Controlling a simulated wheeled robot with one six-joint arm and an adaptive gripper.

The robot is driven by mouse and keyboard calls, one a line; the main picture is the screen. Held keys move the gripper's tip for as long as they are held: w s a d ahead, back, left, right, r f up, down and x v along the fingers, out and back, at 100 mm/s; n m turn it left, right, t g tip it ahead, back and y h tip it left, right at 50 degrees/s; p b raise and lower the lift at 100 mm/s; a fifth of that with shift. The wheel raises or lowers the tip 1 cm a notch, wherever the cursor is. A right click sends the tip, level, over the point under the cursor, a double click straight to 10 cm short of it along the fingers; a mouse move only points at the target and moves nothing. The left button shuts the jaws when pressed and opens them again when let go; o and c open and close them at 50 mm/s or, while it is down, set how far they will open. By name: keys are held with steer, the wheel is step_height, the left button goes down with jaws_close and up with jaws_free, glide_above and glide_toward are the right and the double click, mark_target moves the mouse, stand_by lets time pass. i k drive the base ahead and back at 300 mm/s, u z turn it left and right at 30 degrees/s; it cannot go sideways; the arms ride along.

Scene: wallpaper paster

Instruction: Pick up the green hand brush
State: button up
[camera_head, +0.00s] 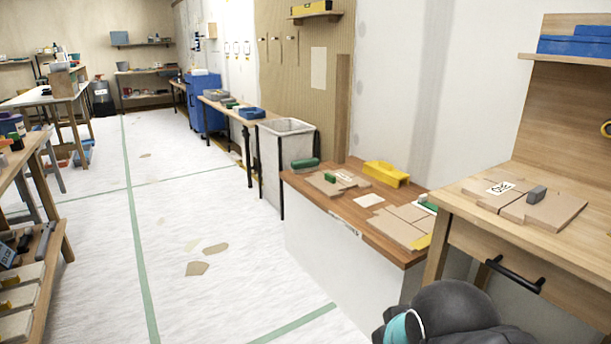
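A long green object (305,164), which looks like a hand brush, lies at the left back corner of the low wooden bench (368,229). Its bristles cannot be made out. A small green block (331,177) sits on brown sheets on the same bench. Another green item (428,206) lies at the bench's right end, partly hidden by the nearer table. A dark rounded part of my arm, with a teal band, shows at the bottom right. My gripper is not in view.
A yellow tray (386,174) and flat brown sheets (402,226) lie on the bench. A wooden table (460,206) with a black handle stands at right. A pale bin (285,150) stands beyond the bench. The white floor at left is open, with a few brown scraps (197,268).

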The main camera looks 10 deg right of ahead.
mark_target(311, 164)
steer(key=u, duration=0.65)
steer(key=i, duration=1)
steer(key=u, duration=0.5)
steer(key=i, duration=1.4)
steer(key=z, duration=1.25)
steer(key=i, duration=0.8)
steer(key=z, duration=0.85)
